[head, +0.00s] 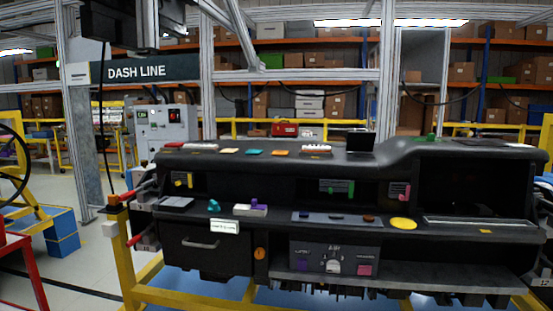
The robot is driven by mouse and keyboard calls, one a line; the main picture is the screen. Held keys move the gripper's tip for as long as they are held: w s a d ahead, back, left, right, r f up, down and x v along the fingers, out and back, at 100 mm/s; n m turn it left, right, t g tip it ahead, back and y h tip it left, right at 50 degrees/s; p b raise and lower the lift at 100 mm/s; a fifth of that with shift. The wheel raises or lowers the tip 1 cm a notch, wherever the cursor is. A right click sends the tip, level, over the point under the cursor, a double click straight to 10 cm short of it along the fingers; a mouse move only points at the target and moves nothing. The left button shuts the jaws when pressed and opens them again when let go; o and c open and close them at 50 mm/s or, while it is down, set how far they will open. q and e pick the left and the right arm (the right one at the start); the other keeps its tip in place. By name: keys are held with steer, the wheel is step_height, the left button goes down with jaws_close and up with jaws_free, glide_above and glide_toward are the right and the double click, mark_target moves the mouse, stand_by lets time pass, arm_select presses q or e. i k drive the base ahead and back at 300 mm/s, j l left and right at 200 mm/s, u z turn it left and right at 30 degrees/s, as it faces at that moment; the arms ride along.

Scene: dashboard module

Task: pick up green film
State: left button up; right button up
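Several green pieces show on the black dashboard module (290,165), and I cannot tell for sure which is the green film. A green piece (350,188) sits at the right edge of the middle vent opening. A small green piece (430,137) stands on top at the right. A flat teal-green piece (255,152) lies on the top surface, left of an orange piece (280,153). A teal piece (214,205) rests on the ledge below the left vent. Neither of my grippers is in view.
The dashboard rests on a yellow frame (125,250). A yellow disc (403,223), a purple piece (255,203), a pink piece (399,190) and a white label (224,227) are on its front. A black box (360,141) stands on top. Shelves with boxes are behind.

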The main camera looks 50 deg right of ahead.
mark_target(431, 137)
steer(key=l+z, duration=0.1)
steer(key=z, duration=0.4)
steer(key=l+z, duration=0.1)
steer(key=z, duration=0.85)
steer(key=i+l+z, duration=0.1)
steer(key=z, duration=0.85)
steer(key=i+l+u, duration=0.25)
steer(key=u, duration=0.15)
steer(key=i+l+u, duration=0.35)
steer(key=i+l, duration=0.05)
steer(key=i, duration=0.05)
